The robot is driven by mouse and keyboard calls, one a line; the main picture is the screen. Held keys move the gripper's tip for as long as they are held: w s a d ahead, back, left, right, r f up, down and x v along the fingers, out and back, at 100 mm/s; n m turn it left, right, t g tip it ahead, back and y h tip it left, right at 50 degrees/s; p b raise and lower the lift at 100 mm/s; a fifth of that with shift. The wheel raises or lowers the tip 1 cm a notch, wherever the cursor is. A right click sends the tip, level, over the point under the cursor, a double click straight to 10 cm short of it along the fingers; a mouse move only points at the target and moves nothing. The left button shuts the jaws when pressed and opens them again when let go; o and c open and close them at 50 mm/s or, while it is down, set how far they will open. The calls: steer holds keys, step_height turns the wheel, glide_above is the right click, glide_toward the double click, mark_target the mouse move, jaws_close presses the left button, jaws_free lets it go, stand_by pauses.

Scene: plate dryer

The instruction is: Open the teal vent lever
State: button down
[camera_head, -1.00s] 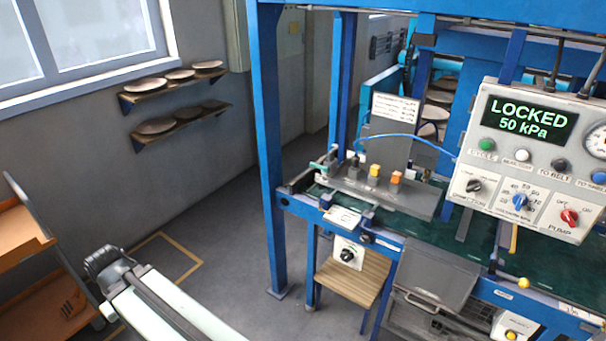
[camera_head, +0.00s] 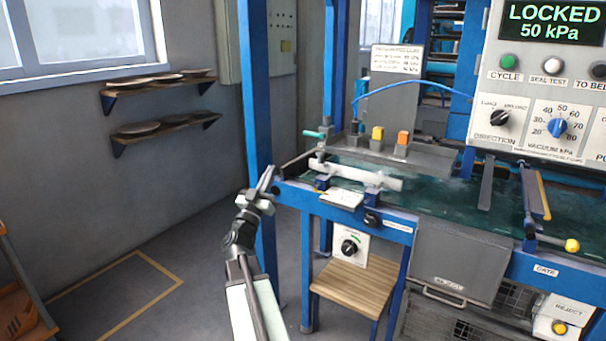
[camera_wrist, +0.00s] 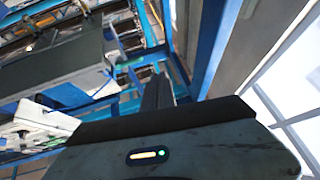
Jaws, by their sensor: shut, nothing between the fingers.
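The teal vent lever (camera_head: 312,134) is a small handle on top of a short fitting at the left end of a pale pipe (camera_head: 350,177), at the left end of the blue machine bench. Its handle points roughly sideways to the left. My gripper (camera_head: 268,180) is shut and empty, its tip pointing up in front of the blue post. In the picture it is left of and below the lever, apart from it. In the wrist view, my gripper's dark fingers (camera_wrist: 156,92) show partly, and I cannot make out the lever.
A blue upright post (camera_head: 258,100) stands just behind my gripper. A control panel (camera_head: 545,85) reading LOCKED 50 kPa is at the right. A wooden-topped stool (camera_head: 352,292) stands below the bench.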

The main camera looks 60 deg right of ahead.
steer(key=s+d+m+g, duration=0.2)
steer(key=s+m+g, duration=0.1)
steer(key=s+g, duration=0.2)
steer(key=p, duration=0.8)
glide_toward(314, 134)
steer(key=w+d+r, duration=0.1)
steer(key=d+r, duration=0.1)
steer(key=d, duration=0.4)
steer(key=shift+w+r+h, duration=0.15)
steer(key=shift+w+h, duration=0.1)
steer(key=shift+h, duration=0.15)
steer(key=shift+d, duration=0.1)
